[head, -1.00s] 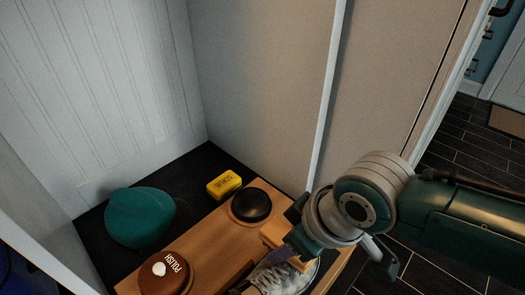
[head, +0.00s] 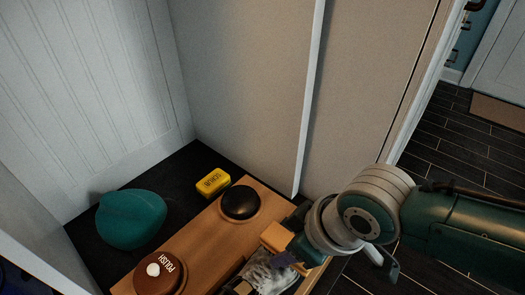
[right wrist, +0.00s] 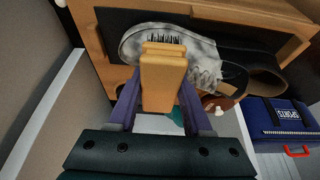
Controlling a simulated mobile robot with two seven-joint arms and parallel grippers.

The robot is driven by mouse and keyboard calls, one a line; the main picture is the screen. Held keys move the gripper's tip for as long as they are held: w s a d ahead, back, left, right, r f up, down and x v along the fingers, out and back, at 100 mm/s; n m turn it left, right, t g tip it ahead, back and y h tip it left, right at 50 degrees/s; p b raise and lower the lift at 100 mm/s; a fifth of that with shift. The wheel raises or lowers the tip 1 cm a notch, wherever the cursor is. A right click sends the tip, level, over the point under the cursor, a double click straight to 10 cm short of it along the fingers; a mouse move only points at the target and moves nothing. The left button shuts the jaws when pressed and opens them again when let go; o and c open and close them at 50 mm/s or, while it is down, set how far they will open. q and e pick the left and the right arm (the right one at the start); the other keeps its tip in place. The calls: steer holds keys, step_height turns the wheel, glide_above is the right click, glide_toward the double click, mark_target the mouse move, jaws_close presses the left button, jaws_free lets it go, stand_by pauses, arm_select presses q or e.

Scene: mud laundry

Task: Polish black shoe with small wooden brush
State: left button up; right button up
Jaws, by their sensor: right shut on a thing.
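My right gripper (head: 288,250) is shut on a small wooden brush (head: 275,237). In the right wrist view the brush (right wrist: 163,80) sits between the fingers, with dark bristles at its far end. A grey-white laced shoe (head: 268,275) lies in the wooden box, just below the gripper in the head view. In the wrist view the brush overlaps this shoe (right wrist: 205,55); I cannot tell whether they touch. A dark shoe (right wrist: 262,75) with some brown lies beside it, partly hidden. My left gripper is not in view.
The wooden box (head: 205,240) carries a round black lid (head: 240,202) and a brown polish tin (head: 160,272). A yellow tin (head: 213,182) and a teal object (head: 131,219) stand behind it. Walls close in behind. A blue case (right wrist: 280,120) shows in the wrist view.

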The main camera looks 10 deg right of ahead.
mark_target(275, 233)
steer(key=shift+w+a, duration=0.1)
steer(key=shift+w, duration=0.05)
steer(key=shift+w+a+b, duration=0.75)
steer(key=shift+w+b, duration=0.05)
steer(key=shift+w, duration=0.15)
steer(key=shift+w+a+r, duration=0.1)
steer(key=shift+w+a, duration=0.2)
steer(key=shift+w, duration=0.05)
steer(key=shift+b, duration=0.3)
steer(key=shift+s+d+p, duration=0.4)
steer(key=shift+s+p, duration=0.1)
steer(key=shift+p, duration=0.25)
steer(key=shift+s+d+r+p, duration=0.1)
steer(key=shift+s+d+p, duration=0.45)
steer(key=shift+s+p, duration=0.2)
steer(key=shift+s+d, duration=0.2)
